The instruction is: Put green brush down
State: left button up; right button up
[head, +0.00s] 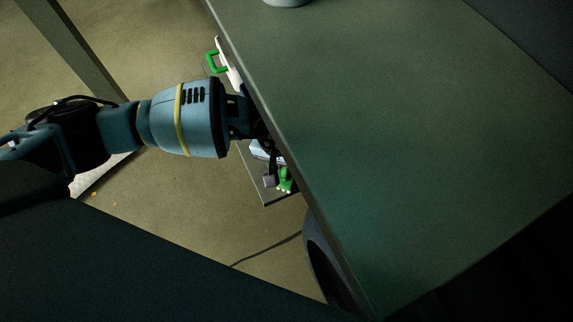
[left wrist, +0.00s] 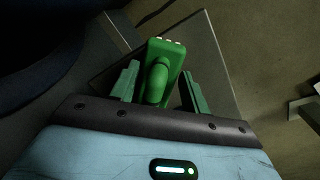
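The green brush (left wrist: 165,62) shows in the left wrist view, with pale bristle tips at its far end. Its rounded handle lies between the two fingers of my left gripper (left wrist: 163,88). The fingers stand apart with a narrow gap on either side of the handle. Behind the brush is a flat dark board (left wrist: 212,50); I cannot tell whether the brush touches it. In the head view, a green piece (head: 286,179) shows beside the table edge, near my left gripper (head: 270,168), whose fingers are partly hidden. My right gripper is not in view.
A large dark green table (head: 420,150) fills the right of the head view, its edge close to my left wrist. A green handle on a pale object (head: 217,62) shows beyond the arm. A grey container (head: 287,2) stands at the table's far end. The tabletop is otherwise clear.

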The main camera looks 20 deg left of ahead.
aim_at(280, 169)
pick_arm(q)
jog(key=o, duration=0.3)
jog(key=shift+r, duration=0.1)
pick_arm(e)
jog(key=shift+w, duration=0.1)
pick_arm(q)
jog(key=shift+r, duration=0.25)
notch_tip(280, 169, up, 12)
jog(key=a+p, duration=0.1)
jog(key=p, duration=0.3)
jog(key=shift+a+f, duration=0.2)
jog(key=shift+a, duration=0.15)
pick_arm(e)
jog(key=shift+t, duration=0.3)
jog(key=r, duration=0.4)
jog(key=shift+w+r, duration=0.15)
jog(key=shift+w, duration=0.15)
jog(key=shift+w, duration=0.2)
